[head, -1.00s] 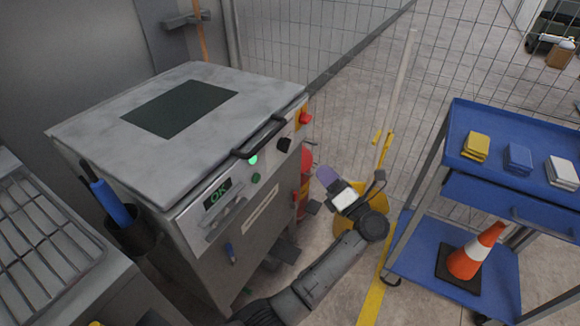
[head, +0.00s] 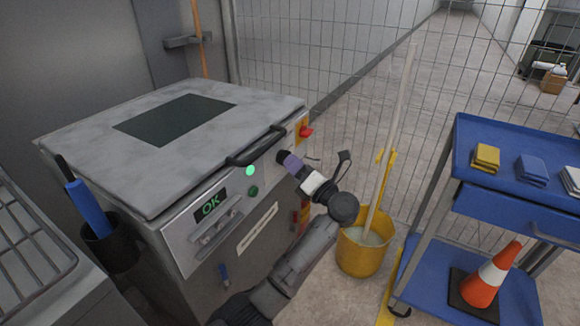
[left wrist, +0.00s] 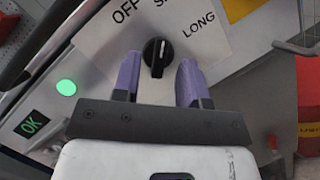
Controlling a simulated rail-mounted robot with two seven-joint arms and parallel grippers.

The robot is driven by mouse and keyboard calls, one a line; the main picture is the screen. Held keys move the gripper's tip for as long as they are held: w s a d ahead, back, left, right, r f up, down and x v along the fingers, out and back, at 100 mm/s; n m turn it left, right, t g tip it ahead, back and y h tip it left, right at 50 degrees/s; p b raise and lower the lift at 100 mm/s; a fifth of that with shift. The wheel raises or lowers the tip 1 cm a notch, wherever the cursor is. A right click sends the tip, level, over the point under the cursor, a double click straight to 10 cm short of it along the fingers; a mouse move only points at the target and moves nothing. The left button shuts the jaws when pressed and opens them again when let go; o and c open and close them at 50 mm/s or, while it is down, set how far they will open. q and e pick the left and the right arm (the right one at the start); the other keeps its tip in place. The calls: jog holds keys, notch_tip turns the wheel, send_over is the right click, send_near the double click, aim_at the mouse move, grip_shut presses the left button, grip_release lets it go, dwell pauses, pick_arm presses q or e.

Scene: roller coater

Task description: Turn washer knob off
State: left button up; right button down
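The washer (head: 175,150) is a grey metal machine with a sloped front panel. Its black round knob (left wrist: 157,56) has a white pointer line and shows in the left wrist view, below the labels "OFF", a partly cut-off word starting with "S", and "LONG". The pointer runs roughly upright, toward the middle label. My left gripper (left wrist: 160,84) is open, with its purple fingers on either side of the knob and their tips just short of or level with it; contact cannot be told. In the head view the left gripper (head: 290,162) covers most of the knob. My right gripper is not in view.
A green light (head: 250,170) and an "OK" display (head: 210,205) are on the panel. A black handle (head: 256,146) lies along the lid edge, close to the gripper. A red switch (head: 305,132) sits right of it. A yellow mop bucket (head: 362,252) and blue cart (head: 470,215) stand at right.

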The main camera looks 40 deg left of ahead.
aim_at(282, 155)
pick_arm(q)
jog(key=shift+b+x, duration=0.3)
jog(key=shift+x, duration=0.85)
jog(key=shift+c, duration=0.3)
grip_shut()
